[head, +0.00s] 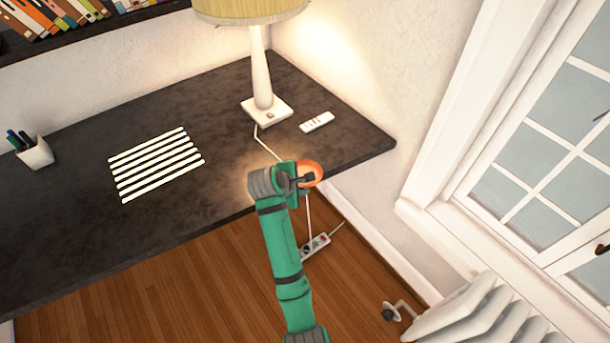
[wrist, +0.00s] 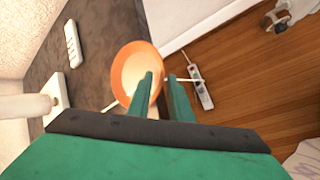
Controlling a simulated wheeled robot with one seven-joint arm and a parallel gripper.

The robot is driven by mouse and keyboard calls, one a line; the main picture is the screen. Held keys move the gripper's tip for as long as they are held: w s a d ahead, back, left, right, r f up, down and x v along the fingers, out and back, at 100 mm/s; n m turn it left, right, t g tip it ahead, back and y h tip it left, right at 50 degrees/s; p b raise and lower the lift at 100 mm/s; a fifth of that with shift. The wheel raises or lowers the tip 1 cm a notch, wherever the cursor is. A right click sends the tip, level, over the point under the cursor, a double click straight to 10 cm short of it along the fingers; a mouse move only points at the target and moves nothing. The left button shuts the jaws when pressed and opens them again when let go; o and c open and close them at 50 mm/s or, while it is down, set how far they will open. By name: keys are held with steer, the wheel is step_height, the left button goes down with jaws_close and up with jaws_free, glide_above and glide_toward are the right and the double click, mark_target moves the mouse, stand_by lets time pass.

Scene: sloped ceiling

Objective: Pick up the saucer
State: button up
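The orange saucer (head: 311,172) is at the front edge of the dark desk, near its right corner, partly hidden behind my gripper (head: 302,178). In the wrist view the saucer (wrist: 133,72) shows an orange rim and a paler middle. My gripper's two green fingers (wrist: 161,76) are a small gap apart, so it looks open. The left finger overlaps the saucer's face, and the right finger is just outside its right rim. The rim lies between the fingertips in the picture; I cannot tell whether they touch it.
A lamp (head: 261,75) and a white remote (head: 316,122) stand behind the saucer on the desk (head: 225,120). White strips (head: 155,163) and a pen cup (head: 36,153) are farther left. A power strip (head: 315,246) lies on the floor, and a radiator (head: 485,315) is at lower right.

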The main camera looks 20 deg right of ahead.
jaws_close()
steer(key=shift+r, duration=0.2)
steer(key=shift+r, duration=0.55)
steer(key=s+f+v, duration=0.1)
steer(key=v, duration=0.7)
steer(key=s+f+v, duration=0.1)
steer(key=s+v, duration=0.1)
steer(key=v, duration=0.7)
steer(key=shift+s+a, duration=0.25)
steer(key=shift+a, duration=0.25)
steer(key=shift+s+r, duration=0.1)
steer(key=shift+r, duration=0.1)
